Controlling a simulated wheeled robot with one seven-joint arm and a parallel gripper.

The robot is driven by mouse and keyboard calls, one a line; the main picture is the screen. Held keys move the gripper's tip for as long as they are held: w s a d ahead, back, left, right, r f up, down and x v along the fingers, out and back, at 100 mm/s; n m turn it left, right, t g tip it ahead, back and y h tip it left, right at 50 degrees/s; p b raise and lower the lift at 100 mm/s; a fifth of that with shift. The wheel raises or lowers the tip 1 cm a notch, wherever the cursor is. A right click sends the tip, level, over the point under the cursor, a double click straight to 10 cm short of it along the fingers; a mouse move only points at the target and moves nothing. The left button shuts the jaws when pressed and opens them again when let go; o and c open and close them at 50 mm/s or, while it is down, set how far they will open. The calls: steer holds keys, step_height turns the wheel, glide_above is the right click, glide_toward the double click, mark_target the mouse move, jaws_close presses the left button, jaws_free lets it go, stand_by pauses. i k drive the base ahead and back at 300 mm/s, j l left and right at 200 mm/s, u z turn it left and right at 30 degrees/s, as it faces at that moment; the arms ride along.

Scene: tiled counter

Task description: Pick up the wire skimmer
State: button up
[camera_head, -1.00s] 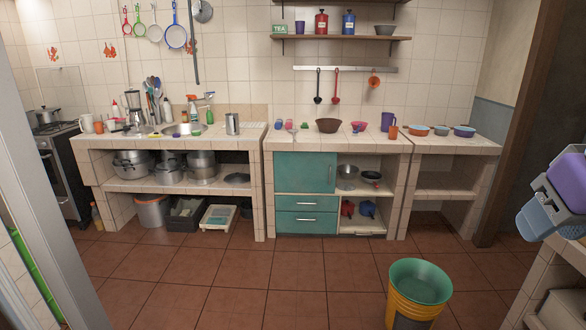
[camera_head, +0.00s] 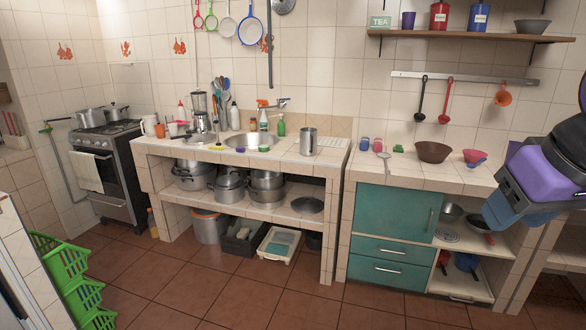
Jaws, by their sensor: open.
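A small grey utensil (camera_head: 383,156) with a rounded head and thin handle lies on the tiled counter, right of the sink and left of a brown bowl. It looks like the wire skimmer, but it is too small to make out any mesh. A round grey perforated-looking utensil (camera_head: 284,5) hangs high on the wall, cut off by the top edge. My arm (camera_head: 530,180) shows as purple and blue links at the right edge. No gripper fingers can be made out.
The brown bowl (camera_head: 433,152), a pink bowl (camera_head: 477,156) and blue and pink cups stand near the utensil. A metal canister (camera_head: 308,141) stands by the sink. Green crates (camera_head: 70,275) sit at the lower left. The tiled floor (camera_head: 240,290) ahead is clear.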

mark_target(386, 155)
steer(key=i+z, duration=0.15)
steer(key=i, duration=0.8)
steer(key=i+j+z, duration=0.1)
steer(key=i, duration=0.85)
steer(key=i+j+z, duration=0.35)
steer(key=i, duration=0.15)
steer(key=i+j+z, duration=0.35)
steer(key=i, duration=0.15)
steer(key=i+j+z, duration=0.4)
